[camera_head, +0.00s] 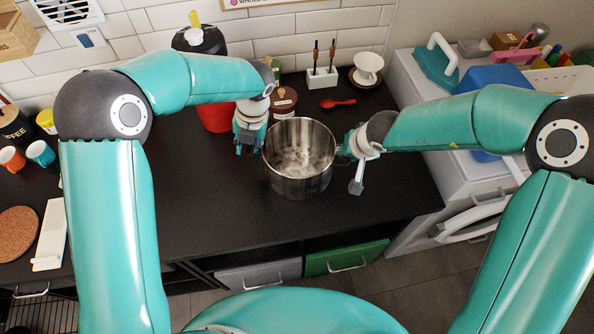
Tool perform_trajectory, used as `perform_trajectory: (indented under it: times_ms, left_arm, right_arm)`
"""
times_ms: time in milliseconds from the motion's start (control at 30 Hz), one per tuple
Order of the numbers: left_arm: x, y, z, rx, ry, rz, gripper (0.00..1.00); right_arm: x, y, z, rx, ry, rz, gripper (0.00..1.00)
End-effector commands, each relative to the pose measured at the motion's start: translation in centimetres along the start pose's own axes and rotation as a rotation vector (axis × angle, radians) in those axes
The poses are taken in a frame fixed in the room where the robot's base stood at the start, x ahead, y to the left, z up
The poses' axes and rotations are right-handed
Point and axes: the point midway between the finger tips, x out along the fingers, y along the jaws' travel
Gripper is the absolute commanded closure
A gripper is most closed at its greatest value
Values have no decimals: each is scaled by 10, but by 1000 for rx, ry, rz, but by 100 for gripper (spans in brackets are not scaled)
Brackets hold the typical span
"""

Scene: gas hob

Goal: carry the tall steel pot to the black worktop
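The tall steel pot (300,179) is upright and open at the top, over the black worktop (200,215) in the middle of the view. I cannot tell whether its base touches the worktop. My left gripper (250,149) points down close beside the pot's left rim. My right gripper (345,150) is at the pot's right side, near the rim. The pot's handles are hidden or too small to make out. I cannot tell whether either gripper is closed on the pot.
Behind the pot are a brown-lidded jar (284,103), a red spoon (338,103), a white holder (322,78) and a white dripper (368,66). A red container (215,117) stands left of my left gripper.

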Motion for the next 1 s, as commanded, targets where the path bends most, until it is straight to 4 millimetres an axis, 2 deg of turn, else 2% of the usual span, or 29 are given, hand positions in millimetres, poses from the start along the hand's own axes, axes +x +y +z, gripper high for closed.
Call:
perform_trajectory:
  times_ms: [400, 633, 767, 1000]
  left_arm:
    - [-58, 0, 0, 0, -3, -1, 66]
    - [-69, 0, 0, 2, 0, 1, 66]
    - [-69, 0, 0, 2, 0, 1, 66]
    - [-69, 0, 0, 1, 0, 1, 66]
  right_arm:
    - [0, -1, 0, -1, 1, -2, 66]
    - [-6, 0, -1, -1, 2, -1, 66]
    - [-22, 0, -1, 1, 5, -1, 66]
    - [-70, 0, -2, 1, 7, -3, 66]
